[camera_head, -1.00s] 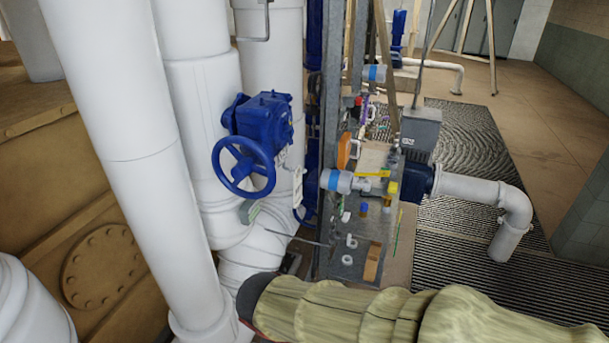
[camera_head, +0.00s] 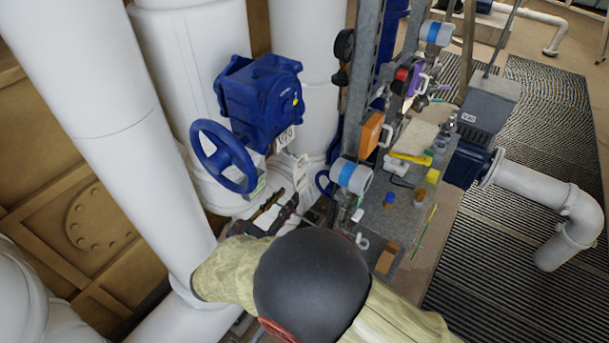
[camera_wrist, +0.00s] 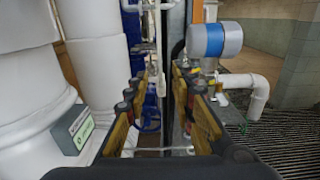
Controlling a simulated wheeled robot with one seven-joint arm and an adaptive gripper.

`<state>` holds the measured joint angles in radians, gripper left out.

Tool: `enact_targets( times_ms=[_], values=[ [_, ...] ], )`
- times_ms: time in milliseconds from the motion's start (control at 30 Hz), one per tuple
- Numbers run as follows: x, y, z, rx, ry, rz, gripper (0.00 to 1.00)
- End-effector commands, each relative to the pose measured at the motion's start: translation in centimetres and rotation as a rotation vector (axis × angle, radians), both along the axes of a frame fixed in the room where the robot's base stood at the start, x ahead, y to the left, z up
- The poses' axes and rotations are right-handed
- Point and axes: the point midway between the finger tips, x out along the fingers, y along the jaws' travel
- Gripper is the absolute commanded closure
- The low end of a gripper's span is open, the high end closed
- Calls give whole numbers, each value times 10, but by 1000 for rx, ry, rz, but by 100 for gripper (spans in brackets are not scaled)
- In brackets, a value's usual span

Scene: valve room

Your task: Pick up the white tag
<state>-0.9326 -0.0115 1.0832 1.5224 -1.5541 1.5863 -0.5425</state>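A small white tag (camera_head: 301,172) with faint marks hangs beside the white pipes, below and right of the blue valve (camera_head: 258,98). A second pale labelled plate (camera_head: 284,139) sits higher, against the valve's lower side. I cannot tell for sure which one the task names. My gripper (camera_head: 274,212) is just below and left of the hanging tag, with its fingers apart. In the wrist view my gripper (camera_wrist: 166,80) is open, with dark and tan fingers on both sides and nothing clearly held. The tag is not clear in that view.
A grey box with a white-green label (camera_wrist: 76,130) is close on the left, by thick white pipes (camera_wrist: 90,75). A blue-banded cylinder (camera_wrist: 215,39) is at the upper right. A grey bench (camera_head: 410,212) with several small items stands right of my arm.

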Motion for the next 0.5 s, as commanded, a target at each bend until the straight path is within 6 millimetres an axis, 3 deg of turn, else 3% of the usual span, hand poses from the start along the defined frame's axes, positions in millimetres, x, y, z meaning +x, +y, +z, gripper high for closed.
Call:
enact_targets(
  times_ms=[500],
  values=[
    [46,-37,2,-1,6,-6,75]
  ],
)
